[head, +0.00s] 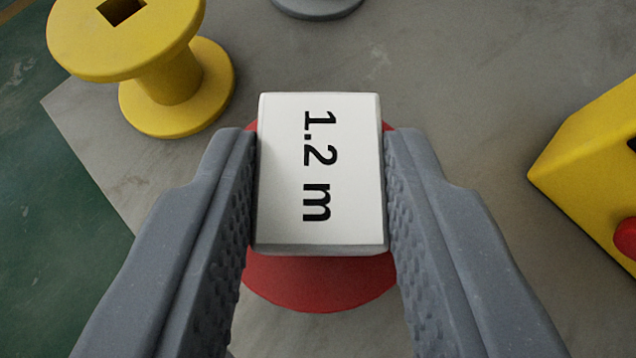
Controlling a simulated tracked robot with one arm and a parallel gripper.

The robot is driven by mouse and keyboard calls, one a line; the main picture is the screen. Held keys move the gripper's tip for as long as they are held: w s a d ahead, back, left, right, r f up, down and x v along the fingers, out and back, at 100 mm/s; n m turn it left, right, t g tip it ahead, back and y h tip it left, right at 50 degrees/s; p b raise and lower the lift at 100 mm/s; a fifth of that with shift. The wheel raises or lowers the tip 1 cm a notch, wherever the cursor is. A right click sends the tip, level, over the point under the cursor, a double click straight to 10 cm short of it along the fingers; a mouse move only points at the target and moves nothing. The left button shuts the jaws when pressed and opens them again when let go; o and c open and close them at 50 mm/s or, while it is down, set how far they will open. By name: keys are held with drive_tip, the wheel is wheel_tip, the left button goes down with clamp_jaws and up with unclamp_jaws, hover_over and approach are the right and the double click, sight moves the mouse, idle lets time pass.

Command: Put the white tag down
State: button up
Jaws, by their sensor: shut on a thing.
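The white tag (345,170) is a white block with "1.2 m" in black, the text running down the picture. My gripper (320,185) is shut on it, one grey textured finger at its left side and one at its right. A red round thing (320,280) shows below and behind the tag. The tag hides most of it, and I cannot tell whether the two touch.
A yellow spool (165,85) with a square hole stands at the upper left. A yellow box (590,160) with a red knob (626,238) is at the right edge. A grey round base (318,8) shows at the top. The grey surface (470,90) between them is clear.

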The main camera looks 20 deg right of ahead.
drive_tip(key=o, duration=0.9)
drive_tip(key=shift+o, duration=0.2)
drive_tip(key=shift+r, duration=0.1)
drive_tip(key=shift+r, duration=0.3)
drive_tip(key=p+v, duration=0.2)
drive_tip(key=v, duration=1)
drive_tip(key=shift+r, duration=0.35)
